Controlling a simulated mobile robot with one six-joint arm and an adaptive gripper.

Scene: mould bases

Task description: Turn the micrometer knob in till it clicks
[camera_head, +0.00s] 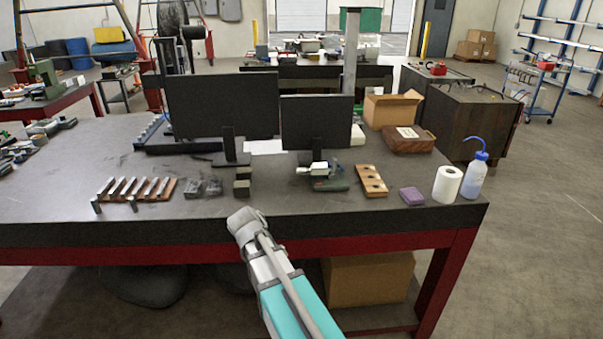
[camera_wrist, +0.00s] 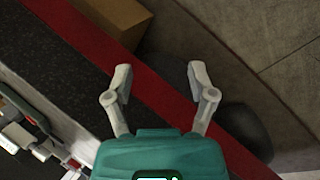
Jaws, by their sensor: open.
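A small metal device with a silver-white body, which looks like the micrometer (camera_head: 316,169), sits on the workbench (camera_head: 230,205) in front of the smaller monitor. A green part (camera_head: 330,185) lies at its foot. Its knob is too small to make out. In the wrist view, part of a white and green device (camera_wrist: 22,122) shows at the left edge, cut off by the frame. My gripper (camera_wrist: 159,82) is open with nothing between its fingers. It is over the red front edge of the bench, well apart from the device. In the head view its fingers cannot be made out.
A wooden block with holes (camera_head: 371,181), a purple block (camera_head: 411,196), a paper roll (camera_head: 447,184) and a wash bottle (camera_head: 475,176) stand to the right. Small dark blocks (camera_head: 242,182) and a wooden rack (camera_head: 138,188) lie left. Two monitors (camera_head: 222,103) stand behind. The bench's front strip is clear.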

